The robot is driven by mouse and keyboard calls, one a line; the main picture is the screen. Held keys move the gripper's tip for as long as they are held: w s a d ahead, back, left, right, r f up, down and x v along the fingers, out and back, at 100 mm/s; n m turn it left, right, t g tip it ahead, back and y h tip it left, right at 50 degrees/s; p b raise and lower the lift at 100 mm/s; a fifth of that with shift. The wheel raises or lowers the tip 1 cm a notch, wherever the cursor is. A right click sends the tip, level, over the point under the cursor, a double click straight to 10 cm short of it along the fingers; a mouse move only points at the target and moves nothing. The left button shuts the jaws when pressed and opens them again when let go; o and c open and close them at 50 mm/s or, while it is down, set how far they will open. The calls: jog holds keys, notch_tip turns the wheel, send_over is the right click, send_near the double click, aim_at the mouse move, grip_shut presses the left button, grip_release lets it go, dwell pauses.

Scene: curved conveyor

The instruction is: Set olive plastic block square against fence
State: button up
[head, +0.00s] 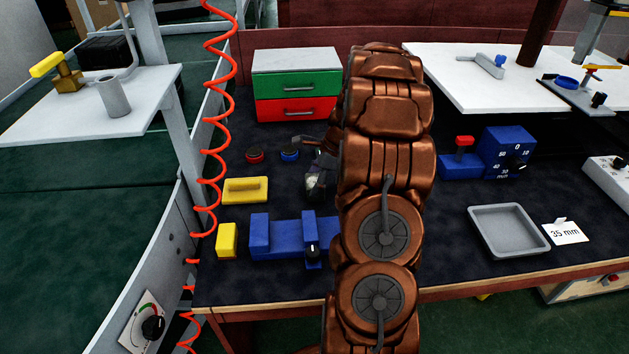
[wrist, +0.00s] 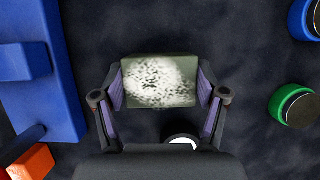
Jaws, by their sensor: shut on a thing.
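The olive-grey block (wrist: 158,82) is between both fingers of my gripper (wrist: 161,88) in the wrist view. Its face has a bright speckled patch. The fingers press on its left and right sides. A blue fixture (wrist: 62,90) with a raised part lies to the left, apart from the block. In the head view this appears to be the blue fixture (head: 280,240) with upright ends and a black knob, at the table's front; my arm hides its right end. I cannot tell which face is the fence. My gripper (head: 318,180) is partly hidden by my arm, behind this fixture.
Blue (wrist: 306,20) and green (wrist: 295,106) ringed buttons are to the right in the wrist view; an orange-red part (wrist: 32,162) is lower left. Yellow blocks (head: 245,190) lie left of my gripper. A grey tray (head: 508,252) stands right. Drawers (head: 297,85) stand behind.

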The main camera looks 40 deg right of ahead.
jog(key=o, duration=1.3)
jog(key=shift+f, duration=0.1)
